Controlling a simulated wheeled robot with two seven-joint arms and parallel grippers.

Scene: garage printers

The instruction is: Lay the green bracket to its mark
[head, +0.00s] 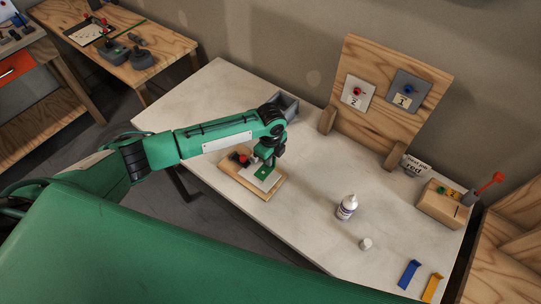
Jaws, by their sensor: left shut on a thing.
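My left gripper (267,161) points down over a wooden board (270,191) on the pale table. It is shut on a small green piece (262,174), which appears to be the green bracket. The fingers hide part of it, and its outline is hard to tell from the green gripper. The piece shows against a light plate (271,182) on the board; I cannot tell whether it touches the plate. No mark for the bracket can be made out. My right gripper is not in view.
A red knob (243,158) stands on the board beside the gripper. A grey bin (288,103) is behind the arm. A white bottle (346,207), a small white cap (366,244), a blue bracket (410,273) and a yellow bracket (432,287) lie right. An upright wooden panel (372,124) stands behind.

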